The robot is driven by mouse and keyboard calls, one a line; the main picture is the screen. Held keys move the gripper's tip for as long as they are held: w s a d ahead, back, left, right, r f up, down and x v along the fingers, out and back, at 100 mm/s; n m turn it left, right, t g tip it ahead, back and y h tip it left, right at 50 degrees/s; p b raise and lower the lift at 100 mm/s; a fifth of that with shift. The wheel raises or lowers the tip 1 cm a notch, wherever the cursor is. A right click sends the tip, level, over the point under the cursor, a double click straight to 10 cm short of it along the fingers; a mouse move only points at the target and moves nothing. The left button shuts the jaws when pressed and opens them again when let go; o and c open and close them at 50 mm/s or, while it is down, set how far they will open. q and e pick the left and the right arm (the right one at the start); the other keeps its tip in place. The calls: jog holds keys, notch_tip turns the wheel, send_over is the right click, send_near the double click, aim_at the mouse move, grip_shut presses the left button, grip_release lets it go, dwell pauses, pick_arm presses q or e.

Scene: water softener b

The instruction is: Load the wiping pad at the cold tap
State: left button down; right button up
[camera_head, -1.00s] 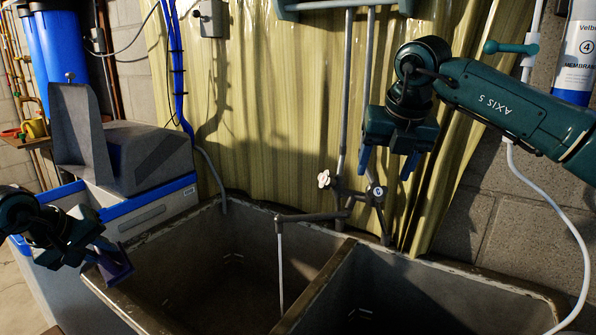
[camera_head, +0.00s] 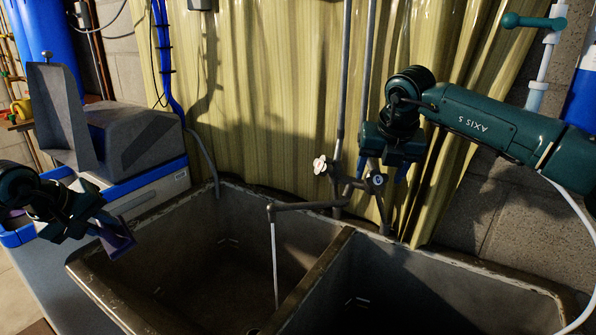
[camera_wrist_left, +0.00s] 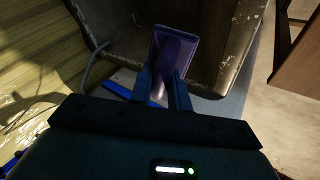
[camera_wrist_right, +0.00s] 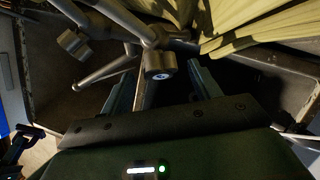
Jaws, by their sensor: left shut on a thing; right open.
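My left gripper (camera_head: 104,226) is shut on a purple wiping pad (camera_head: 121,242) over the sink's left rim. The pad also shows between the fingers in the left wrist view (camera_wrist_left: 176,45). The tap (camera_head: 335,190) stands at the sink's back, with a pale handle (camera_head: 320,165) on the left and a dark round handle with a light cap (camera_head: 377,180) on the right. A thin pale stream (camera_head: 275,265) hangs from the spout (camera_head: 300,206). My right gripper (camera_head: 384,172) is open and empty at the right handle, which lies between its fingers in the right wrist view (camera_wrist_right: 160,66); contact is unclear.
The double-basin sink (camera_head: 180,300) has a middle divider (camera_head: 315,280). A grey and blue cabinet (camera_head: 140,195) stands close behind the left arm. A yellow corrugated sheet (camera_head: 280,110) and vertical pipes are behind the tap. A white hose (camera_head: 575,215) hangs at the right.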

aim_at(110, 241)
jog(key=shift+x, duration=1.1)
jog(key=c, duration=1)
pick_arm(q)
notch_tip(110, 241, down, 4)
jog(key=b, duration=0.3)
jog(key=shift+r+b, duration=0.2)
jog(key=shift+b, duration=0.1)
pick_arm(e)
jog(key=shift+o, duration=0.2)
jog(key=shift+d+f+m+y, duration=0.1)
jog(key=shift+f+m+y, duration=0.25)
jog(key=shift+m+y, duration=0.55)
pick_arm(q)
jog(key=shift+f, duration=0.2)
pick_arm(e)
jog(key=shift+r, duration=0.15)
pick_arm(q)
jog(key=shift+r, duration=0.2)
pick_arm(e)
jog(key=shift+r, duration=0.2)
jog(key=o, duration=1)
jog(key=shift+c, duration=0.2)
